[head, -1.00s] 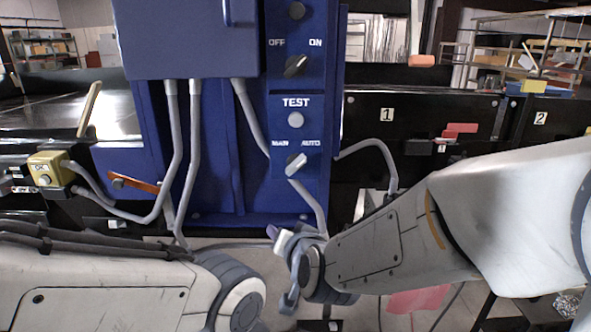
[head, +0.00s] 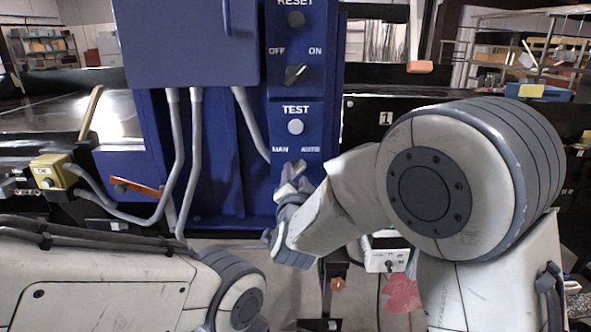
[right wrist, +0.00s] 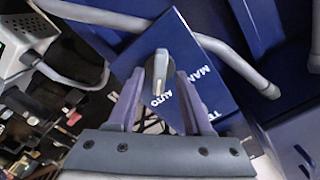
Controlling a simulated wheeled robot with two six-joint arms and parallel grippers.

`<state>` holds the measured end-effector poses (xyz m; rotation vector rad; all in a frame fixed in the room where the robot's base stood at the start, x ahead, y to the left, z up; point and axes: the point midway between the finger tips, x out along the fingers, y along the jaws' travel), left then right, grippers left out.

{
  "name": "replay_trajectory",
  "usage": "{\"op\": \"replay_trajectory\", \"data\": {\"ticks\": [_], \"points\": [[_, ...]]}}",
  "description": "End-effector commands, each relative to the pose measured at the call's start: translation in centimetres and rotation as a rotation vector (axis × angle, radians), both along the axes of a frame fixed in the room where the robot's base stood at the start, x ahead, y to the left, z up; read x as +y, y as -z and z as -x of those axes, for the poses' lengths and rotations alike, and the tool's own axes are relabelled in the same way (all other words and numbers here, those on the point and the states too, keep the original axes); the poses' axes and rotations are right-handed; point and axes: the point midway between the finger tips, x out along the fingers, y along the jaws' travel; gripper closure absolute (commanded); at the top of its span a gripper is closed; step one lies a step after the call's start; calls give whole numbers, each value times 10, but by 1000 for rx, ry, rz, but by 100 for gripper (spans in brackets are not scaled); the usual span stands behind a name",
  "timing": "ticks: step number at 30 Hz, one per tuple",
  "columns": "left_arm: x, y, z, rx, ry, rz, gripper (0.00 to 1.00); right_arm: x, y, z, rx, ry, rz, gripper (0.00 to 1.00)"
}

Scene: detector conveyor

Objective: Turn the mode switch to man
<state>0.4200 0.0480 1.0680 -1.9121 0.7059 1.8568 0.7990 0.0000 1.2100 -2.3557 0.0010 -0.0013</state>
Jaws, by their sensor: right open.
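The mode switch is a grey knob with a white mark (right wrist: 160,72) on the blue panel in the right wrist view. Its white mark points to the AUTO label. The MAN label is to its right in that view. My right gripper (right wrist: 159,82) is open, with one finger on each side of the knob as seen there; I cannot tell whether they touch it. In the head view my right gripper (head: 293,174) is just below the MAN and AUTO labels and hides the switch. My left arm shows at the lower left, its gripper out of view.
The blue panel also bears the TEST button (head: 295,126), the OFF/ON knob (head: 295,75) and the RESET button (head: 296,19) above the switch. Grey conduits (head: 178,150) run down the cabinet. A yellow box (head: 50,172) is at the left.

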Motion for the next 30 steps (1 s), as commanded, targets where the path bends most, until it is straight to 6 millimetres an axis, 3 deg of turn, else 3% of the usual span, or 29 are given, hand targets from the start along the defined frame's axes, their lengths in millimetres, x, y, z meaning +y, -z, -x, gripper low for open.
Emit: {"op": "replay_trajectory", "data": {"ticks": [5, 13, 14, 15, 18, 30], "points": [[0, -5, 0, 0, 0, 0, 50, 0, 0, -14, 2, -1, 0, 50], [0, -5, 0, 0, 0, 0, 50, 0, 1, -16, 1, -1, 0, 50], [0, -5, 0, 0, 0, 0, 50, 0, 1, -16, 1, -1, 0, 54], [0, -5, 0, 0, 0, 0, 50, 0, 1, -16, 1, -1, 0, 69], [0, -5, 0, 0, 0, 0, 50, 0, 0, -15, 1, -1, 0, 100], [0, -4, 0, 0, 0, 0, 50, 0, 1, -15, 1, -1, 43, 100]]}}
